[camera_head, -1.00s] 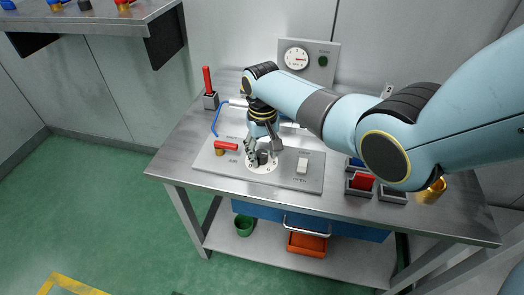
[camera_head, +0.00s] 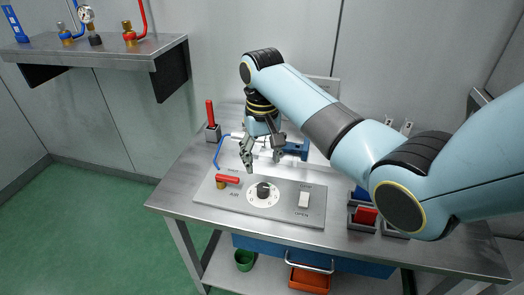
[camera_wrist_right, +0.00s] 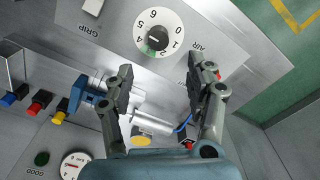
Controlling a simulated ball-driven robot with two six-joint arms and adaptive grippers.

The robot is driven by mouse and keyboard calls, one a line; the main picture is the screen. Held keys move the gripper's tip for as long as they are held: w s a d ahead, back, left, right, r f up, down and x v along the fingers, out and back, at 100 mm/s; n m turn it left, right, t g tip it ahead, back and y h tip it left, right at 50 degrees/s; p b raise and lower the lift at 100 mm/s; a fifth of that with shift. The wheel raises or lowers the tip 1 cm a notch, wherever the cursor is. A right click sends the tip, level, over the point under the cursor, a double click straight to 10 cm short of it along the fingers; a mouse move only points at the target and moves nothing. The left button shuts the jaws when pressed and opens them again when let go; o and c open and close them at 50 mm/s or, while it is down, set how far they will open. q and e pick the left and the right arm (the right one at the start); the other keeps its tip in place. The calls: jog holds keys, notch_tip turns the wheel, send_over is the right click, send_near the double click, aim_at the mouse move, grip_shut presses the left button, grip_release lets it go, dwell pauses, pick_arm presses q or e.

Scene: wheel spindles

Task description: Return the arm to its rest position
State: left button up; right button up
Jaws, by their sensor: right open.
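My right arm reaches in from the right in the head view. Its gripper (camera_head: 262,160) is open and empty, above the back part of the control panel (camera_head: 285,212). In the right wrist view the two fingers (camera_wrist_right: 160,85) stand apart with nothing between them. A black knob (camera_head: 263,190) on a white numbered dial (camera_head: 256,200) sits on the panel, in front of and below the gripper, apart from it. The knob also shows in the right wrist view (camera_wrist_right: 157,38). My left gripper is not in view.
On the panel are a red-handled valve (camera_head: 228,180) and a white switch (camera_head: 304,200). Behind are a blue vise-like part (camera_head: 292,150) and a red-handled tool in a block (camera_head: 211,120). Small bins (camera_head: 364,215) stand at right. A shelf (camera_head: 110,52) hangs at upper left.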

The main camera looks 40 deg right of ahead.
jog(key=shift+r, duration=0.9)
jog(key=shift+s, duration=0.1)
jog(key=s+a+f+n+t, duration=0.1)
jog(key=s+f+n, duration=0.1)
jog(key=s, duration=0.9)
jog(key=s+a+r+n+t, duration=0.1)
jog(key=s+r, duration=0.2)
jog(key=s, duration=0.5)
jog(key=s+a+r+n+t, duration=0.1)
jog(key=s+r, duration=0.3)
jog(key=s, duration=0.3)
notch_tip(320, 180, down, 28)
jog(key=s+d+b, duration=0.2)
jog(key=b, duration=0.1)
jog(key=s+d+f+g+b, duration=0.1)
jog(key=s+f+g+b, duration=0.1)
jog(key=s+f, duration=1.6)
notch_tip(320, 180, down, 3)
jog(key=shift+s+d+r+h+b, duration=0.15)
jog(key=shift+s+h+b, duration=0.25)
jog(key=shift+b, duration=0.3)
